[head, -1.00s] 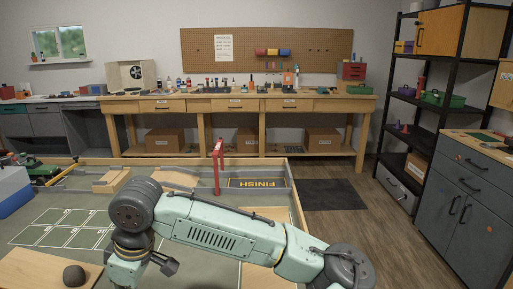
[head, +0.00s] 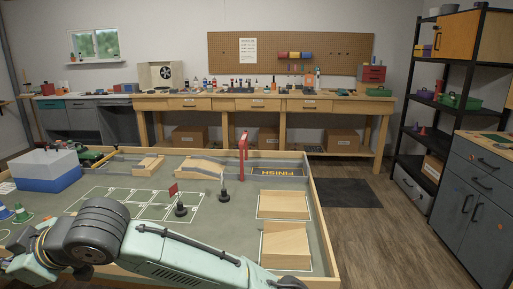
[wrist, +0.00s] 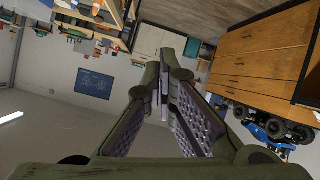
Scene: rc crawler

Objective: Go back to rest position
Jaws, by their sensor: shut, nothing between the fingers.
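My gripper (wrist: 164,98) shows in the wrist view, its two grey ridged fingers drawn together with nothing between them. It is clear of everything around it, and the room behind it looks tilted. In the head view my arm lies low across the bottom left, over the near edge of the walled course table (head: 322,225). The gripper itself cannot be made out in the head view.
On the course stand a red gate (head: 243,157), wooden ramps (head: 285,242), a small red flag (head: 173,190) and a blue-and-white box (head: 48,171). A green vehicle (head: 92,154) is behind the box. The wrist view shows a blue wheeled vehicle (wrist: 272,128) by wooden drawers (wrist: 262,57).

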